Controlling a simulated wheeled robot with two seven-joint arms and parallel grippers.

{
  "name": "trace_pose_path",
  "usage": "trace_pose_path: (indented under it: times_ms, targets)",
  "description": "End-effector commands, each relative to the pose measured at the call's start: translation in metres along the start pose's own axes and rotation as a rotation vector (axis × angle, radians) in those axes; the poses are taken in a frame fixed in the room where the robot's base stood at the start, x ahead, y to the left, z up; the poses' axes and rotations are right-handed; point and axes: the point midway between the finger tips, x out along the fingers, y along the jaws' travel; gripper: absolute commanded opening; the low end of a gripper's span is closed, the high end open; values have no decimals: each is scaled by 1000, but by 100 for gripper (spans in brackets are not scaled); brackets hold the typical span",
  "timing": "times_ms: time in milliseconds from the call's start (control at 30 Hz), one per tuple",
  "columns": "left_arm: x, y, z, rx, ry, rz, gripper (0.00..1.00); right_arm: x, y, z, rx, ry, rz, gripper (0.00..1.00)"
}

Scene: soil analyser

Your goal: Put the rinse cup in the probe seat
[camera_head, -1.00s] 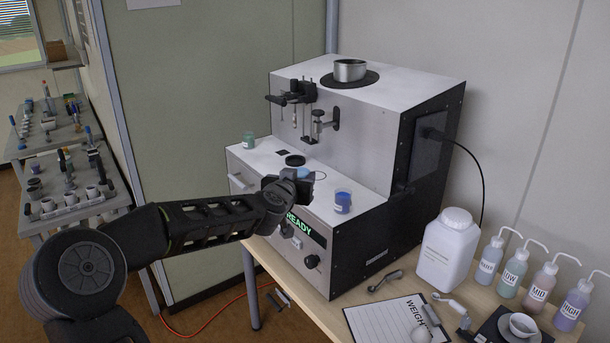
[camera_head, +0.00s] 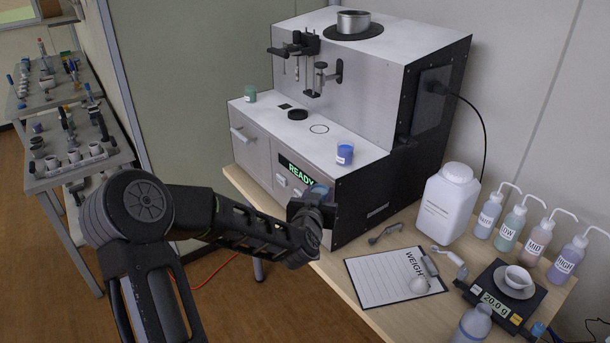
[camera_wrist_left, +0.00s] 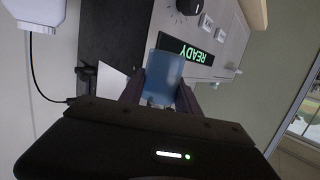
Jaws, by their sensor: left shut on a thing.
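My left gripper (camera_head: 318,198) is shut on a translucent light blue cup, which I take for the rinse cup. In the head view only its blue top (camera_head: 320,189) shows above the jaws, in front of the analyser's front panel. In the left wrist view the cup (camera_wrist_left: 165,77) is between the two fingers, with the READY display behind it. A black round seat (camera_head: 297,114), which looks like the probe seat, is empty on the analyser's deck, below the probe arms (camera_head: 297,50). My right gripper is not in view.
The bench holds a clipboard (camera_head: 385,280), a white jug (camera_head: 449,200), several wash bottles and a scale (camera_head: 497,295).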

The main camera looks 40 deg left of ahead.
Motion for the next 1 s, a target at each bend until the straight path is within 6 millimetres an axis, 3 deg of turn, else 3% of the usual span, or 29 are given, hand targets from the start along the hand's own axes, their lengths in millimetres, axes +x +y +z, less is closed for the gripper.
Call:
trace_pose_path:
  times_ms: [333, 600, 800, 1000]
  targets:
    - [-33, 91, 49, 31, 2, 168, 0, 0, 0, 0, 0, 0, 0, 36]
    - [-67, 164, 72, 62, 6, 321, 0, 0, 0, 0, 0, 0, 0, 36]
    - [-83, 194, 79, 78, 8, 388, 0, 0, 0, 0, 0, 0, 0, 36]
    - [-90, 206, 81, 85, 8, 416, 0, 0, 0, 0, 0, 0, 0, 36]
